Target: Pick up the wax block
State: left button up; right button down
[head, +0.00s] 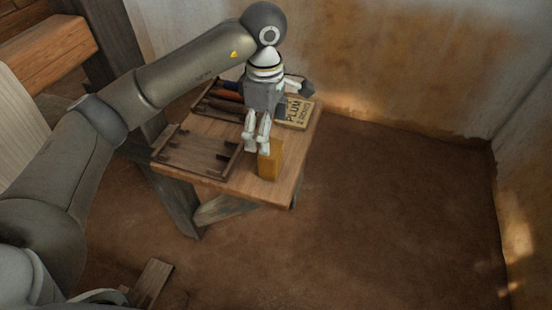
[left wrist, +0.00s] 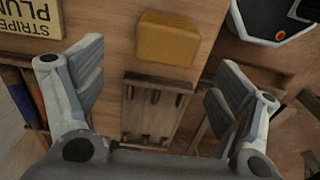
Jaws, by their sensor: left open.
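The wax block (head: 271,161) is a yellow-brown block standing near the front right corner of a small wooden table (head: 290,185). My left gripper (head: 257,146) points down over the table, just left of and close to the block in the head view; whether they touch is not clear there. In the left wrist view the wax block (left wrist: 167,38) lies ahead, beyond the open fingers, with nothing between the fingertips (left wrist: 160,85). My right gripper is not in view.
A slotted wooden rack (head: 190,150) lies left on the table. A tray with dark and orange sticks (head: 222,103) is behind it. A label card reading "PLUM" (head: 300,113) lies at the back right. Loom timbers (head: 50,50) stand left. Floor to the right is clear.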

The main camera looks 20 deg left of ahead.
aim_at(271, 158)
pick_arm(q)
notch_tip(271, 158, down, 4)
jog(key=shift+s+r, duration=0.1)
jog(key=shift+r, duration=0.15)
jog(key=f, duration=0.2)
jog(key=d+f, duration=0.1)
jog(key=f, duration=0.1)
jog(key=shift+s+f, duration=0.2)
jog(key=shift+f, duration=0.5)
jog(key=shift+r, duration=0.1)
jog(key=c, duration=1.3)
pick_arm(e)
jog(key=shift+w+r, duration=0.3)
pick_arm(q)
jog(key=shift+o, duration=0.2)
